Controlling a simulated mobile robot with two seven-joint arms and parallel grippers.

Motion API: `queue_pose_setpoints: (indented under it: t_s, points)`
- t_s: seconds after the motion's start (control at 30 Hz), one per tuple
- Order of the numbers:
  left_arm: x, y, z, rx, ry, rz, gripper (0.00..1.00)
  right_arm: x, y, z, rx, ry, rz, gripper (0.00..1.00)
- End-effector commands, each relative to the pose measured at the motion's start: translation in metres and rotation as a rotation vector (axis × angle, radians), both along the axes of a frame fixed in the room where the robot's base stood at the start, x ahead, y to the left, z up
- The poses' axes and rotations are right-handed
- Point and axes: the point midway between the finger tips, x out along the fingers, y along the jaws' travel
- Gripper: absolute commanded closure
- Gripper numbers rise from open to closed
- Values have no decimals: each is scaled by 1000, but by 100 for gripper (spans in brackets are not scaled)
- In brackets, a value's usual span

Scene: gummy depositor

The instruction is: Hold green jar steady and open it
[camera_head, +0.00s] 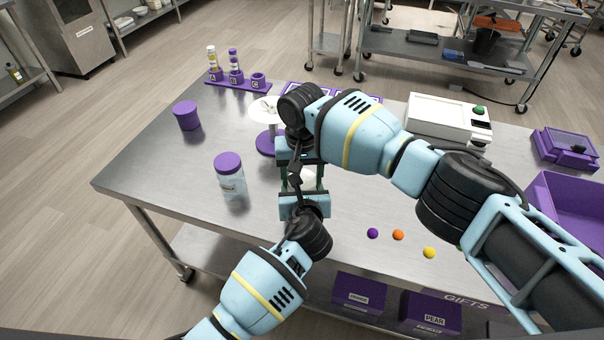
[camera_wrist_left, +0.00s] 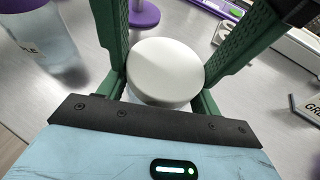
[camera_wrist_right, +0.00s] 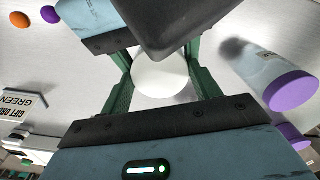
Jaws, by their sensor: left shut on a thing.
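A jar with a round white lid (camera_wrist_left: 166,72) is between my two grippers. The lid also shows in the right wrist view (camera_wrist_right: 160,76) and partly in the head view (camera_head: 303,181). Its body is mostly hidden, so I cannot tell its colour. My left gripper (camera_wrist_left: 163,100) is shut on the jar from the near side. My right gripper (camera_wrist_right: 160,80) comes from the far side, with its green fingers apart on either side of the lid. It looks open, though contact with the lid is hard to make out.
A clear jar with a purple lid (camera_head: 229,165) stands left of the grippers. A purple container (camera_head: 187,115) and a purple tube rack (camera_head: 238,84) are farther back. Purple, orange (camera_head: 398,235) and yellow balls lie front right. A white machine (camera_head: 448,120) stands at the back.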

Motion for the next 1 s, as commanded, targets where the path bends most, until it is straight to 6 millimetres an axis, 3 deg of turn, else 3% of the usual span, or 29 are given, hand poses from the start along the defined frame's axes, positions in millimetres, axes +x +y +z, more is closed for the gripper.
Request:
queue_pose_setpoints:
  t_s: [0.17,0.47,0.8,1.0]
  points:
    - [0,0,0,0,0,0,99,0,0,0,0,0,0,17]
    - [0,0,0,0,0,0,99,0,0,4,1,-1,0,17]
    - [0,0,0,0,0,0,99,0,0,41,1,-1,-1,17]
    - [0,0,0,0,0,0,99,0,0,45,0,0,-1,17]
